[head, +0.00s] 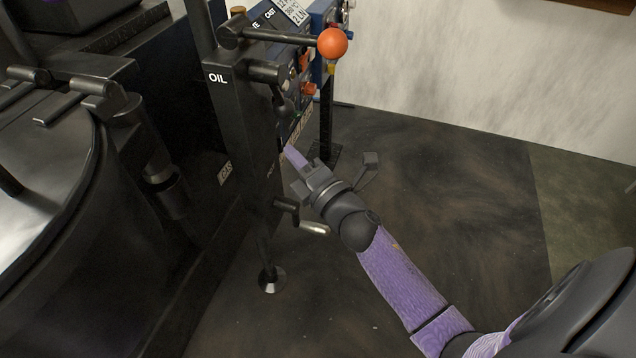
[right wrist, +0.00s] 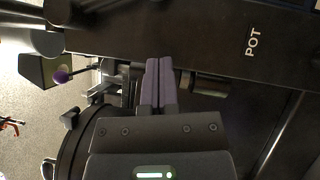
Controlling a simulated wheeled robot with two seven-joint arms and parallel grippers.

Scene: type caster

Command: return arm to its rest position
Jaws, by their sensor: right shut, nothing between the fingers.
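My right arm comes in from the lower right of the head view, with purple and dark links. My right gripper (head: 292,155) is beside the machine's dark upright column, below the orange ball lever. Its fingertips are partly lost against the machine there. In the right wrist view, the two purple fingers of the right gripper (right wrist: 157,82) lie together, shut and empty. They are in front of the machine's dark panel. I cannot tell if they touch it. My left gripper is not in either view.
The black type caster (head: 110,200) fills the left side. An orange ball lever (head: 332,43) sticks out to the right, and a crank handle (head: 312,228) sits lower, close to my right forearm. A POT label (right wrist: 253,41) shows on the machine. Open floor (head: 460,200) lies right.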

